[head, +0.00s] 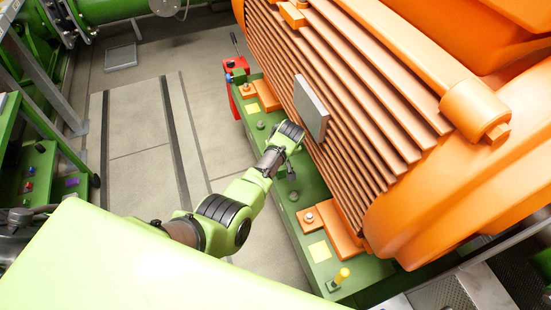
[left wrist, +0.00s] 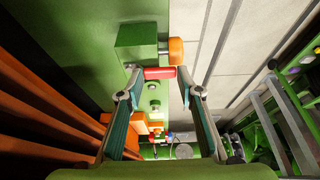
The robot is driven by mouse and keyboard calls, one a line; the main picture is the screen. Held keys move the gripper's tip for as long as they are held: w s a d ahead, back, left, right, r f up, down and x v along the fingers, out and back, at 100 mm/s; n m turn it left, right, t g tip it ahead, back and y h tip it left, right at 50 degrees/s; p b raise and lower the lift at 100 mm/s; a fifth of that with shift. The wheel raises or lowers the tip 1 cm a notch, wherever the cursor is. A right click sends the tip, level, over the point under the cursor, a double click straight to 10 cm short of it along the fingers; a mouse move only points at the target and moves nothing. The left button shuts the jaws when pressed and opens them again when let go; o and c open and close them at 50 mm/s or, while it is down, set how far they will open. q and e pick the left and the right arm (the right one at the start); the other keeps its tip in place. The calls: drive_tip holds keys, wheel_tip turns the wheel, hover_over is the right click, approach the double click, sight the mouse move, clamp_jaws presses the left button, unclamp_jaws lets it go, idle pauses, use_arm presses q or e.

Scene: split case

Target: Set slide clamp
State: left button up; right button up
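In the left wrist view, a green block (left wrist: 137,42) on the green base has an orange knob (left wrist: 177,50) at its right and a red bar (left wrist: 159,73) below it. I cannot tell for sure whether these form the slide clamp. My left gripper (left wrist: 160,80) is open, with its two fingertips wide apart. The red bar lies between the fingertips in the picture, with a gap on each side; its depth is unclear. In the head view, my left arm reaches over the green base (head: 312,228) and hides its fingers.
A large orange finned motor (head: 370,90) with a grey plate (head: 311,108) stands close to the right of my wrist. A red box (head: 236,63) is at the base's far end, a yellow-topped post (head: 341,276) at its near end.

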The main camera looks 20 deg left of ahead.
use_arm(q)
drive_tip(key=o, duration=0.3)
drive_tip(key=shift+s+f, duration=0.2)
drive_tip(key=shift+f, duration=0.05)
drive_tip(key=shift+o, duration=0.2)
drive_tip(key=shift+w, duration=0.2)
drive_tip(key=shift+r, duration=0.1)
drive_tip(key=v, duration=0.7)
drive_tip(key=shift+r, duration=0.15)
drive_tip(key=shift+s, duration=0.15)
